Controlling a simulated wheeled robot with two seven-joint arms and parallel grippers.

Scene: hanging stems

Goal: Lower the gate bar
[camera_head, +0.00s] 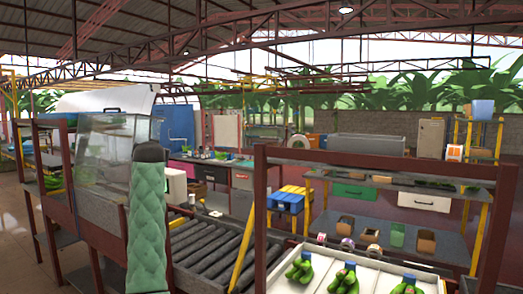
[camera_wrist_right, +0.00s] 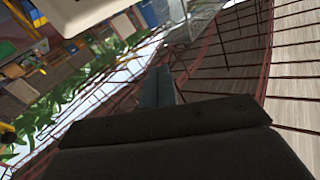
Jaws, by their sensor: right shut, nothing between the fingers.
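A yellow bar (camera_head: 243,262) slants up across the roller conveyor in the head view; I cannot tell whether it is the gate bar. No other bar stands out clearly as the gate bar. My right gripper (camera_wrist_right: 159,72) shows in the right wrist view, with its two grey-blue fingers together and nothing between them. It is in the air, and the wrist view is strongly tilted. It touches nothing that I can see. Neither gripper shows in the head view.
A green quilted pad (camera_head: 147,225) with a black top stands upright at near left. The roller conveyor (camera_head: 200,245) runs beside it. A dark red frame (camera_head: 375,160) crosses at right, above a white tray (camera_head: 315,287) holding green banana bunches (camera_head: 343,280). Shelves and crates stand behind.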

